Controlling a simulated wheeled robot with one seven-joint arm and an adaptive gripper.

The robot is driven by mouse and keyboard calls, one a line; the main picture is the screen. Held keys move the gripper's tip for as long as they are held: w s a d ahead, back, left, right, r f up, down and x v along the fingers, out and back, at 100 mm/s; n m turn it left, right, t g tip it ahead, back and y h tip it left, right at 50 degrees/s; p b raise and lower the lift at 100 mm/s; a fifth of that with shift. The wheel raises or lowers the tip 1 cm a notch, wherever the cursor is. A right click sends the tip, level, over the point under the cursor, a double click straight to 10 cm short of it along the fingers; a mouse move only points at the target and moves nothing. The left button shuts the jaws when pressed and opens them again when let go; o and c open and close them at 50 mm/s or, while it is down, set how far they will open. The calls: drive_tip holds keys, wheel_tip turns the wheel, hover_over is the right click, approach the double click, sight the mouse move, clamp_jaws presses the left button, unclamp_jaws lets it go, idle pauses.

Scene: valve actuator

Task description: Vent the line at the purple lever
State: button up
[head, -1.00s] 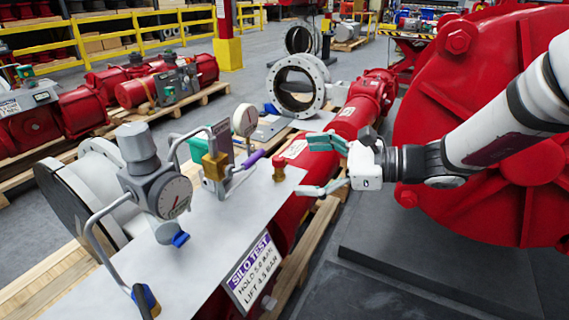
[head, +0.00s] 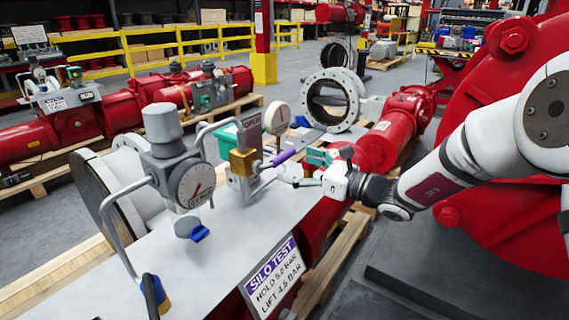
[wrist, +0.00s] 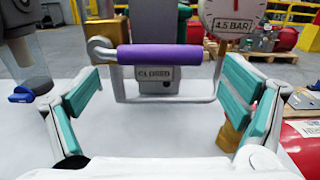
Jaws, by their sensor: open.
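The purple lever (head: 283,157) is a purple sleeve on a grey bent handle by a brass valve body (head: 243,162) on the grey panel. In the wrist view the purple lever (wrist: 159,57) lies level across the middle, with a "CLOSED" plate (wrist: 157,73) behind it. My gripper (head: 311,169) reaches in from the right, close to the lever's end. In the wrist view my gripper (wrist: 158,108) has its two teal-padded fingers spread wide, one each side below the lever. Nothing is between them.
A dial gauge (head: 196,184) with a blue-handled tap (head: 200,233) stands to the left. A smaller gauge (head: 277,118) is behind the lever; it reads "4.5 BAR" in the wrist view. A sign (head: 271,277) reads "SILO TEST, HOLD 5.0 BAR, LIFT 4.5 BAR". A large red housing (head: 510,160) is right.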

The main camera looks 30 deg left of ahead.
sight(284, 159)
drive_tip(key=shift+w+a, duration=0.2)
drive_tip(key=shift+a, duration=1.9)
drive_tip(key=shift+r, duration=0.1)
drive_tip(key=c, duration=1.7)
